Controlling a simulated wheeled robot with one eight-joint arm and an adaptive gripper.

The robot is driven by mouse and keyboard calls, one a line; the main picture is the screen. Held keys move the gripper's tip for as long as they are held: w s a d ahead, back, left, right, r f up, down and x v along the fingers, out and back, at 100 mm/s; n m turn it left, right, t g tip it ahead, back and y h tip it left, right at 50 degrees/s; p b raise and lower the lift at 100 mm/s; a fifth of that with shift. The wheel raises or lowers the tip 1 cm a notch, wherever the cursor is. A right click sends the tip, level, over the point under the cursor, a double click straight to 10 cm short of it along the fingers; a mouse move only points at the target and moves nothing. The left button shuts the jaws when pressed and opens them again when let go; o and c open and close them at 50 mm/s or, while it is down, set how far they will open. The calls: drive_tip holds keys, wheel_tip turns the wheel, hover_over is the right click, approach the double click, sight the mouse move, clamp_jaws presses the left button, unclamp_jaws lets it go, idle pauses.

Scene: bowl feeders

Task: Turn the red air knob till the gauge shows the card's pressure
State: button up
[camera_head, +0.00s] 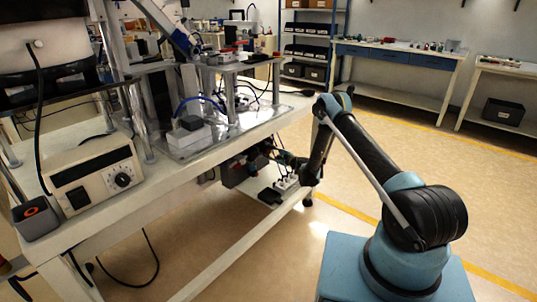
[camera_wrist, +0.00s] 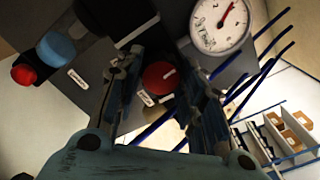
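In the head view my gripper (camera_head: 282,157) is beside the dark unit (camera_head: 240,168) under the bench edge. I cannot make out the pressure card.
Another red knob (camera_wrist: 24,74) and a blue round part (camera_wrist: 55,49) are at the panel's left. The white bench (camera_head: 175,192) carries a control box (camera_head: 95,177) with a dial. The floor on the right is clear.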

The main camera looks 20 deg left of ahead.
drive_tip(key=shift+c, duration=1.2)
drive_tip(key=shift+n, duration=0.9)
drive_tip(key=o, duration=1.1)
drive_tip(key=shift+c, duration=0.2)
drive_tip(key=shift+r, duration=0.1)
wheel_tip(320, 180, up, 10)
